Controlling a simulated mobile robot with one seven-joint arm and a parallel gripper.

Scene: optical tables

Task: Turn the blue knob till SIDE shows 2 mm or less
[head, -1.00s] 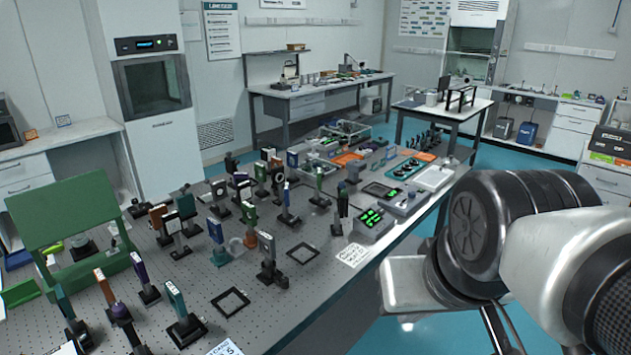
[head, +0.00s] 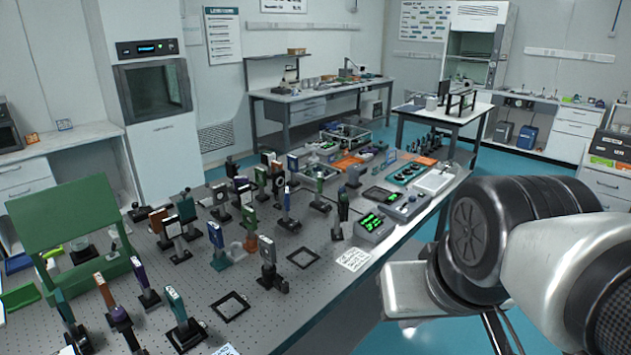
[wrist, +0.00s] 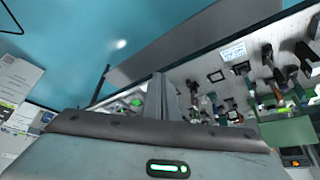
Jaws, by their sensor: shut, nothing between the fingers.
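A grey readout box (head: 369,228) with green lit digits stands near the front edge of the optical table (head: 330,300). The digits are too small to read, and I cannot tell which one is SIDE. In the head view my arm is at the right, off the table's edge, and the fingers cannot be made out.
A green panel (head: 62,222) stands at the table's left end. A white label card (head: 354,260) lies by the readout box. A second table (head: 455,112) stands behind at the right. Blue floor (head: 395,335) is clear along the table's right side.

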